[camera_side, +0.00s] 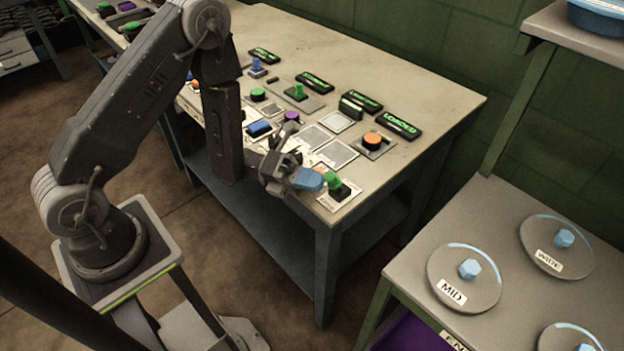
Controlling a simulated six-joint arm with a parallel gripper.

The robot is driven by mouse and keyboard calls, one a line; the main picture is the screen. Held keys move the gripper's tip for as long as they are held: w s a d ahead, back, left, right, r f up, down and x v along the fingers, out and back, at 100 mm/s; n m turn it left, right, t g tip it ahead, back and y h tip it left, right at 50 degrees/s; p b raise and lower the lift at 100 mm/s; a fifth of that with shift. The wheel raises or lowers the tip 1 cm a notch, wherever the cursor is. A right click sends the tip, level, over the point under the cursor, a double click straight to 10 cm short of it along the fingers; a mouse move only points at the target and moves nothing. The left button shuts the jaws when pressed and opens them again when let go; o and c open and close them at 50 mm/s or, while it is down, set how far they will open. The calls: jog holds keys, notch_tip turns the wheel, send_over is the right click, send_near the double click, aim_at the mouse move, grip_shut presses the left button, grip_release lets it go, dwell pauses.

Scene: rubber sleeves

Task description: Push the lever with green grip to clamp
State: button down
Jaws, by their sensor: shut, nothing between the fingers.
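A lever with a green grip (333,181) stands on a dark base (341,194) on a pale plate, at the near right corner of the workbench (420,105). My gripper (318,180) is shut and empty, with a blue part near its end. Its tip is just left of the green grip and looks very close to it. I cannot tell whether they touch. The gripper hides part of the lever's left side. Another green-topped control (297,91) stands further back on a grey plate.
An orange button (373,139) and a sign reading LOADED (399,124) are behind the lever. Pale square plates (336,154), a blue block (259,128) and a purple knob (292,116) lie to the left. A side table (400,268) holds round lids, one marked MID (452,292).

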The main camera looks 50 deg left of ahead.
jog(key=shift+w+r+n, duration=0.3)
jog(key=shift+n, duration=0.3)
jog(key=shift+w+r+n+y, duration=0.4)
jog(key=shift+n+y, duration=0.1)
jog(key=shift+n, duration=0.3)
jog(key=shift+w+r+n+y, duration=0.2)
jog(key=shift+w+n, duration=0.2)
jog(key=shift+n, duration=0.2)
jog(key=shift+w+r+n+y, duration=0.1)
jog(key=shift+w+n+y, duration=0.1)
jog(key=shift+w+n, duration=0.3)
jog(key=w+n, duration=0.1)
jog(key=w+n+g+y, duration=0.1)
jog(key=n, duration=0.1)
jog(key=shift+r, duration=0.2)
jog(key=shift+w+n, duration=0.3)
jog(key=shift+w, duration=0.25)
